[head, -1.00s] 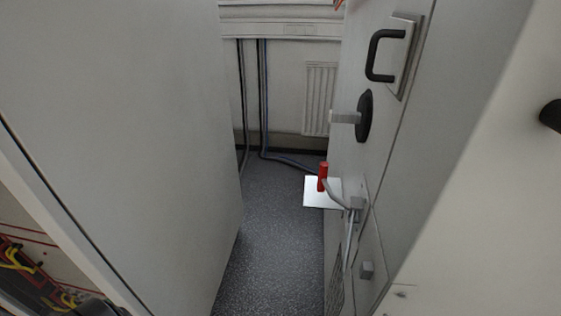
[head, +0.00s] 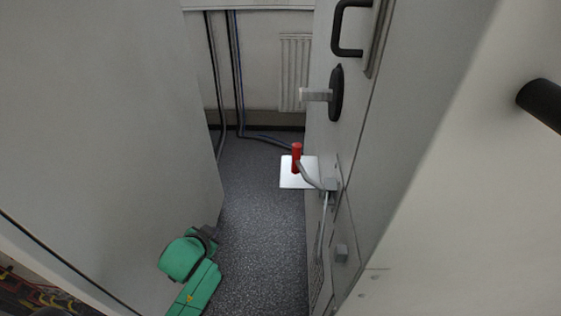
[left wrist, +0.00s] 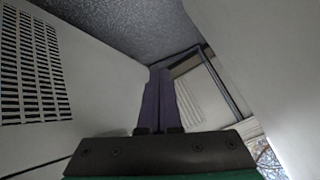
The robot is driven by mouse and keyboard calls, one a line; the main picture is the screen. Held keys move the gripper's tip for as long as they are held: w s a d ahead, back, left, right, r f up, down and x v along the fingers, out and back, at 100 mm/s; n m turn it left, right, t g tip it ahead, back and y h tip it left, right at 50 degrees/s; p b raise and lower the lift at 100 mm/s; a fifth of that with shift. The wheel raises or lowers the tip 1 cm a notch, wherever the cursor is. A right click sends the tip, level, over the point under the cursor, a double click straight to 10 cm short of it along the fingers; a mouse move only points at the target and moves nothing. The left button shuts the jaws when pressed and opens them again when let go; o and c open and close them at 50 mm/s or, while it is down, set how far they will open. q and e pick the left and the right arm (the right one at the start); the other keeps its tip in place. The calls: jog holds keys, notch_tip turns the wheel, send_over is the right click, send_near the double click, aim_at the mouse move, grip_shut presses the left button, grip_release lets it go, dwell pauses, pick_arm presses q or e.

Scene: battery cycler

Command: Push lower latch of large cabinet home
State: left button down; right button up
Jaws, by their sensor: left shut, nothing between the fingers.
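The large cabinet's grey front (head: 395,110) stands on the right in the head view. A red-gripped metal lever (head: 297,158) sits low on it, with its bent bar running to a grey block (head: 331,185). In the left wrist view my left gripper (left wrist: 161,72) is shut and empty. My right gripper is not in view.
A black pull handle (head: 346,30) is at the top of the cabinet front. A large grey panel (head: 100,110) stands at left. Speckled floor (head: 255,220) lies between them. A pale plate (head: 291,180) is behind the red lever. Cables (head: 236,80) run down the back wall.

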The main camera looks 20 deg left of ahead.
aim_at(293, 153)
pick_arm(q)
jog(key=w+r+m+t+h, duration=0.35)
jog(key=r+m+t, duration=0.2)
jog(key=r, duration=0.55)
jog(key=w+r+m+t+h, duration=0.2)
jog(key=w+r+m+t, duration=0.35)
jog(key=r, duration=0.55)
jog(key=s+d+m+g+h, duration=0.6)
jog(key=m+h, duration=0.4)
jog(key=m, duration=0.3)
jog(key=shift+g, duration=0.5)
jog(key=p+x, duration=0.1)
jog(key=x, duration=0.8)
jog(key=f+p+x, duration=0.1)
jog(key=x, duration=0.4)
jog(key=shift+w+d+p, duration=0.1)
jog(key=shift+w+p, duration=0.2)
jog(key=shift+w, duration=0.1)
